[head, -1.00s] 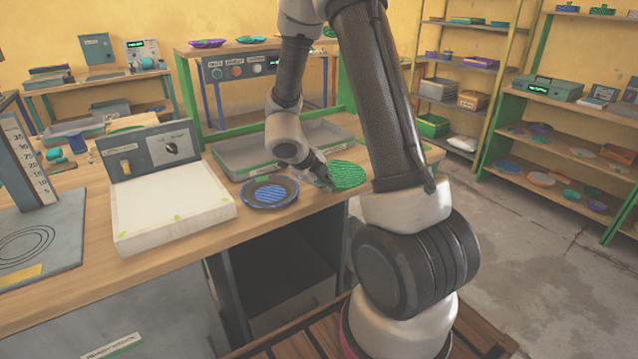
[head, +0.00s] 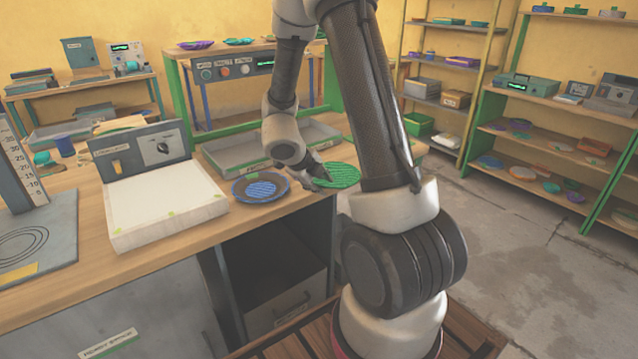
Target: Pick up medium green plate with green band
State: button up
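A green plate (head: 338,177) with a fine line pattern is on the right part of the wooden workbench, in the head view. My gripper (head: 317,174) is at the plate's left edge, pointing down and to the right. Its fingers overlap the rim in the picture. They are small and dark, so I cannot tell whether they are shut on the rim or whether the plate is raised. My forearm stands just right of the plate.
A dark-rimmed plate with a blue striped centre (head: 261,187) lies just left of my gripper. A grey tray (head: 235,158) is behind it. A white-topped device (head: 165,205) stands further left. Shelves with plates (head: 545,180) are at right, beyond open floor.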

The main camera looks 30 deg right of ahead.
jog(key=v, duration=1.2)
jog(key=shift+c, duration=0.2)
